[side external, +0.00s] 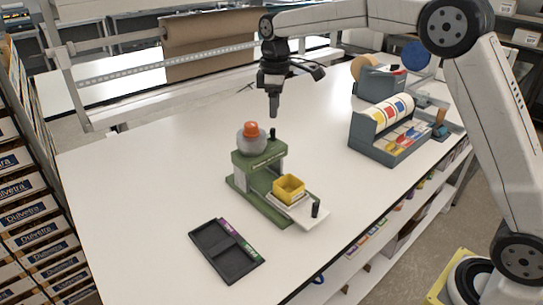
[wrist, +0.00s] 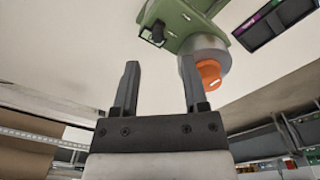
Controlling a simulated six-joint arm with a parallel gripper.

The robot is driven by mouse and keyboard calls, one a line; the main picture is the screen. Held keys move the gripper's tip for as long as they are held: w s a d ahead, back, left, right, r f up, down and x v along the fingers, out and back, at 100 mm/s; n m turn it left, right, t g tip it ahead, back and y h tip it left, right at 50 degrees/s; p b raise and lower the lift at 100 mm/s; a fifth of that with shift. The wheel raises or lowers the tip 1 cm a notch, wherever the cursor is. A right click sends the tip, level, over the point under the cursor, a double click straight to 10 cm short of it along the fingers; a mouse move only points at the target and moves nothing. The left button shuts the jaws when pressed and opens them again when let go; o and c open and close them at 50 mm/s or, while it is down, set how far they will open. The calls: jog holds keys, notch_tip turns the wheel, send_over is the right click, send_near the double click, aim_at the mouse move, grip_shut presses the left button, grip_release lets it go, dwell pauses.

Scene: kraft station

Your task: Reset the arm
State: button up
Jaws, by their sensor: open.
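My gripper (side external: 273,104) hangs above the white table (side external: 130,165), behind and a little above a green machine with a grey round top and an orange cap (side external: 251,130). In the wrist view my gripper (wrist: 158,85) has its two dark fingers spread apart with nothing between them. The green machine (wrist: 185,22) and its orange cap (wrist: 208,72) show beyond the right finger, and I see no contact. A yellow bin (side external: 288,188) sits on the machine's white plate at its front.
A black two-part tray (side external: 227,250) lies at the front left of the table. A grey dispenser with coloured rolls (side external: 388,130) and a tape dispenser (side external: 378,80) stand at the right. A brown paper roll rack (side external: 210,45) stands behind. The table's left side is clear.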

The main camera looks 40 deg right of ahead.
jog(key=s+f+m, duration=0.2)
jog(key=s+f, duration=0.3)
jog(key=s, duration=0.3)
jog(key=s+f+m+t, duration=0.1)
jog(key=s+f+m, duration=0.2)
jog(key=s, duration=0.6)
jog(key=s+f+m+t, duration=0.1)
jog(key=s+f+m, duration=0.2)
jog(key=s+f, duration=0.3)
jog(key=shift+s+d+f, duration=0.2)
jog(key=shift+s, duration=0.5)
jog(key=shift+s+d+f, duration=0.15)
jog(key=shift+s+d, duration=0.05)
jog(key=shift+s, duration=0.45)
